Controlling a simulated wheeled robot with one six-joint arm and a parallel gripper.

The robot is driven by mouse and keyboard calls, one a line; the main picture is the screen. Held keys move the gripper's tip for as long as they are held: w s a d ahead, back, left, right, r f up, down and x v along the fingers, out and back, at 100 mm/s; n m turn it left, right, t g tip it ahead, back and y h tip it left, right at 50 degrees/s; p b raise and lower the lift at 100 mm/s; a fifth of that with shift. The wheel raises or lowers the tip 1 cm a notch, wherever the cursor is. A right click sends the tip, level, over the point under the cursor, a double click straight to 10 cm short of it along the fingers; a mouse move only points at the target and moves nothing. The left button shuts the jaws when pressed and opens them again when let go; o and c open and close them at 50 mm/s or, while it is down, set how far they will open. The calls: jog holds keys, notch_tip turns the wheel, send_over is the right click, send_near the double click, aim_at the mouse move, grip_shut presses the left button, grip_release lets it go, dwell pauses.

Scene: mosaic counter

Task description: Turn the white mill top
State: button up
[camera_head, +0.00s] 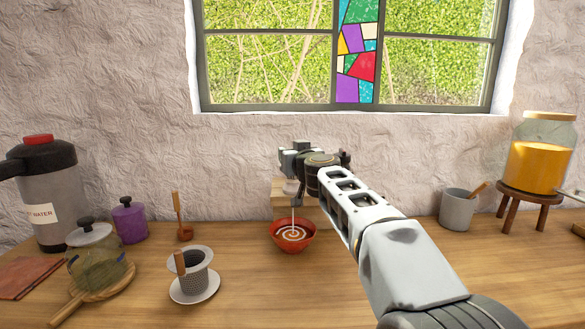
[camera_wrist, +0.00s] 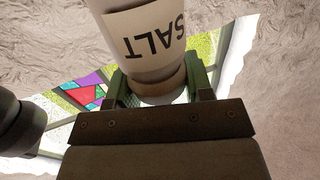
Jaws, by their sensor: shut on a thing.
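The white mill, marked SALT, fills the upper middle of the wrist view (camera_wrist: 145,35). Its lettering looks upside down there. A tan band circles the mill near its end, and a pale rounded part shows past the band. My gripper (camera_wrist: 168,90) has its green fingers on either side of that end, shut on the mill. In the head view my gripper (camera_head: 303,160) is above the red bowl (camera_head: 293,245). Only a small pale part of the mill (camera_head: 291,187) shows below it. A thin white line runs down to the bowl, which holds a white swirl.
A pale wooden block (camera_head: 284,207) stands behind the bowl. A strainer on a saucer (camera_head: 195,285), purple jar (camera_head: 130,220), glass pot (camera_head: 98,255) and flask (camera_head: 45,195) are left. A grey cup (camera_head: 457,210) and stool with juice jar (camera_head: 540,155) are right.

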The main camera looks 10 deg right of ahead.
jog(key=shift+m+h+p, duration=0.6)
jog(key=shift+m+h, duration=0.2)
jog(key=shift+h, duration=0.4)
jog(key=shift+f+h, duration=0.1)
jog(key=shift+h, duration=0.2)
jog(key=shift+m+h+p, duration=0.3)
jog(key=o, duration=0.9)
jog(key=shift+o, duration=0.2)
jog(key=s+a+p, duration=0.1)
jog(key=s+p, duration=0.1)
jog(key=s, duration=1.1)
jog(key=shift+s+p, duration=0.35)
jog(key=shift+p, duration=0.05)
jog(key=shift+a, duration=0.1)
